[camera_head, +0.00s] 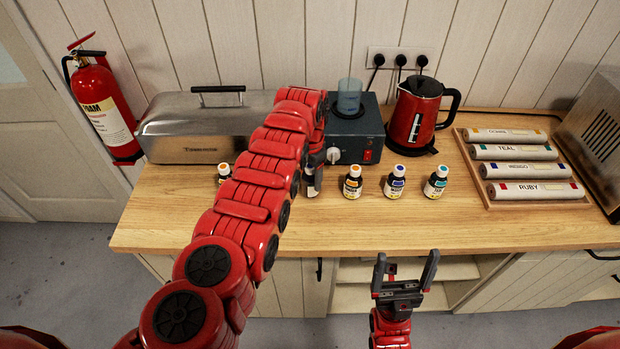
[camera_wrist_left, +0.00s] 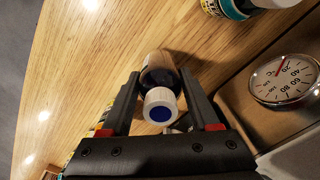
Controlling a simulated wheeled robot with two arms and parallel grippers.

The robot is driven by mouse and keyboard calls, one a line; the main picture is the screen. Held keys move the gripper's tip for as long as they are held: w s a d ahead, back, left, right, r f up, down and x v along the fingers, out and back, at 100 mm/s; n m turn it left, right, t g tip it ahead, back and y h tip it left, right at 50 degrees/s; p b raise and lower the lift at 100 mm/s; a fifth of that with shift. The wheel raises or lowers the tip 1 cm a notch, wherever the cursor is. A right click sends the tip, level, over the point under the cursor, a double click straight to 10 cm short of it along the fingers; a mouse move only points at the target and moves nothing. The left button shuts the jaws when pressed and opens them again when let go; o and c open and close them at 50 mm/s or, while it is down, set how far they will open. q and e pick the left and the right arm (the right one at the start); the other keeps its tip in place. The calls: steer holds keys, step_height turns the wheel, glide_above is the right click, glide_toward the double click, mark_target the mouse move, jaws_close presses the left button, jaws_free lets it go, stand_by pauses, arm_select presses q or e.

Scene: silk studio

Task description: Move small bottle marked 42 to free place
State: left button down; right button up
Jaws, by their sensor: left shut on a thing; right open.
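A small dark bottle with a white cap and blue top (camera_wrist_left: 160,82) is between the fingers of my left gripper (camera_wrist_left: 158,95). My right gripper (camera_head: 405,268) is open and empty in front of the counter.
A steel box (camera_head: 190,128), a grey heater with a beaker (camera_head: 356,138) and a red kettle (camera_head: 414,118) stand behind the row. A tray of labelled rolls (camera_head: 473,188) is at right. The front strip of the wooden counter (camera_head: 400,230) is clear.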

arm_select(q)
steer(key=shift+s+f, duration=0.1)
steer(key=shift+f, duration=0.15)
steer(key=shift+f, duration=0.2)
steer(key=shift+c, duration=0.6)
jaws_free()
steer(key=shift+r, duration=0.1)
steer(key=shift+r, duration=0.15)
